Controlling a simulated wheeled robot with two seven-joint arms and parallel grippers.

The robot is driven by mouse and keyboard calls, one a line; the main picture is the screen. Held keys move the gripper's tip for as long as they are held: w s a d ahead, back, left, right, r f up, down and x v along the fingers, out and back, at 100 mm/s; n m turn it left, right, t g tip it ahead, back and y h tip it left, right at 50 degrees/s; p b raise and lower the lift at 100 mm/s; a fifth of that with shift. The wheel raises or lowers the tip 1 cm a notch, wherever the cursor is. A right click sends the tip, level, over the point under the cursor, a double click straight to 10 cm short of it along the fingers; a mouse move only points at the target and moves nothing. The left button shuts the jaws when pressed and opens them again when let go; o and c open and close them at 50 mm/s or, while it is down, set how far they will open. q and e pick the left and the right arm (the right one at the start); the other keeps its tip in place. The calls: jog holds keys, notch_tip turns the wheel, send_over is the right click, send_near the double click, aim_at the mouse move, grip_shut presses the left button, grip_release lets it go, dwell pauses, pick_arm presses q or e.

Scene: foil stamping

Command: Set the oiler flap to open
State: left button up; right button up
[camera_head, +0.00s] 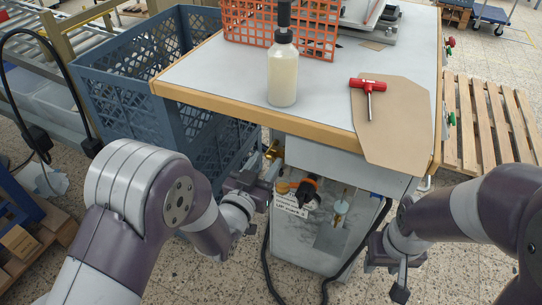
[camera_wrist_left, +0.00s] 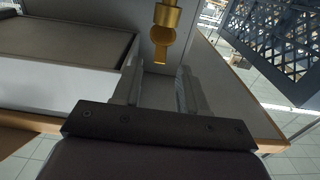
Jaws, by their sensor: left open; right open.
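A small brass oiler (camera_head: 273,150) sits on the cabinet side below the table edge. In the left wrist view its brass body (camera_wrist_left: 166,14) is at the top, with a flat rounded brass flap (camera_wrist_left: 161,38) below it. I cannot tell whether the flap is open. My left gripper (camera_head: 268,173) is just below and beside the oiler; in its wrist view (camera_wrist_left: 160,82) the two fingers are apart, with the flap beyond their gap, apparently untouched. My right gripper (camera_head: 400,288) hangs at the lower right, away from the oiler, open.
The cabinet front carries an orange-and-black knob (camera_head: 308,187), a label and dark hoses. The table (camera_head: 215,75) above holds a bottle (camera_head: 283,75), a red-handled tool (camera_head: 368,87) and an orange crate (camera_head: 300,28). A blue crate (camera_head: 115,90) stands at left.

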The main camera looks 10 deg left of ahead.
pick_arm(q)
jog(key=shift+x, duration=1.6)
grip_shut()
jog(key=r+g+p, duration=0.1)
jog(key=p, duration=0.2)
jog(key=w+g+y+p, duration=0.1)
jog(key=p, duration=0.2)
jog(key=r+g+p, duration=0.1)
jog(key=g+p, duration=0.1)
jog(key=p, duration=0.2)
jog(key=shift+w+d+r, duration=0.25)
jog(key=shift+w+r, duration=0.05)
jog(key=shift+r, duration=0.05)
jog(key=shift+f, duration=0.15)
grip_release()
jog(key=v, duration=1.2)
jog(key=shift+s+r+p, duration=0.2)
jog(key=shift+s+p, duration=0.15)
jog(key=shift+p, duration=0.1)
